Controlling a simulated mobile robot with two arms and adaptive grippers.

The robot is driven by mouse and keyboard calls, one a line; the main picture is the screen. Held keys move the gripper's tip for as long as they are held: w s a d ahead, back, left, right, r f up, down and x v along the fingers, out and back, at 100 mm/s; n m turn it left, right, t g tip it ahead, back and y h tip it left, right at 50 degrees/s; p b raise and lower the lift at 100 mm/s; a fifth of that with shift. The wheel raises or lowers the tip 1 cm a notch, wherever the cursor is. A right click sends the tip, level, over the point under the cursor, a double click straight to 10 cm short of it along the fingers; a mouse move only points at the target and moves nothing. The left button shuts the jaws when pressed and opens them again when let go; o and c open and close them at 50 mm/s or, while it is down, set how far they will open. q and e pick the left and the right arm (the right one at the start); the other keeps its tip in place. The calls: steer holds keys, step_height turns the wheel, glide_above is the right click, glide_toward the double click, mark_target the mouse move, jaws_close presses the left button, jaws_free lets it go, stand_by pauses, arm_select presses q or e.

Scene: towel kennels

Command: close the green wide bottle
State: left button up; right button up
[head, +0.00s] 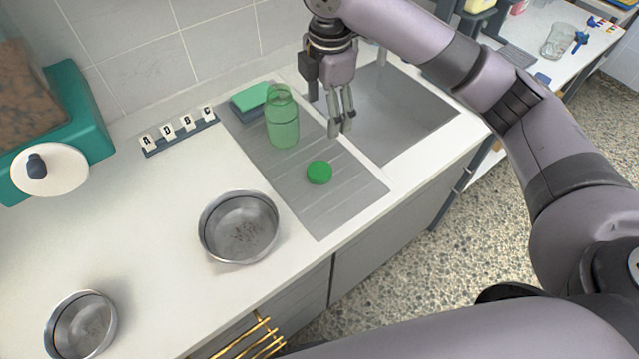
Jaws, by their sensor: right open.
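The green wide bottle (283,126) stands upright on the sink's ribbed drainboard, its top uncovered. It is translucent and looks empty. A round green lid (319,172) lies on the drainboard in front of the bottle and to its right. My right gripper (341,130) hangs pointing down above the edge between drainboard and sink basin, right of the bottle and above and beyond the lid. It is open and empty, touching neither. My left gripper is not in view.
A green sponge (249,98) lies behind the bottle. Two metal bowls, a nearer one (84,325) and a larger one (238,227), stand on the white counter. A letter rack (179,137) stands left of the drainboard. The sink basin (400,112) is right. A teal container (75,125) stands far left.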

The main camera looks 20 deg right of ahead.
steer(key=r, duration=0.1)
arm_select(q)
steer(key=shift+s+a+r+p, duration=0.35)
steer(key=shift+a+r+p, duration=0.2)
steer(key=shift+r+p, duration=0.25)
arm_select(e)
steer(key=m, duration=0.1)
glide_above(322, 170)
steer(key=d, duration=0.1)
steer(key=shift+g, duration=0.3)
steer(key=f, duration=1.2)
steer(key=shift+d, duration=0.2)
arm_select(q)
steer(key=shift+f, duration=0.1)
arm_select(e)
steer(key=shift+s+a+f, duration=0.1)
steer(key=shift+a+f, duration=0.05)
steer(key=f+p, duration=0.1)
steer(key=f, duration=0.1)
steer(key=a+f, duration=0.1)
steer(key=f, duration=0.1)
steer(key=shift+a+f+p, duration=0.15)
steer(key=shift+f+p, duration=0.1)
steer(key=shift+p, duration=0.1)
steer(key=shift+f, duration=0.2)
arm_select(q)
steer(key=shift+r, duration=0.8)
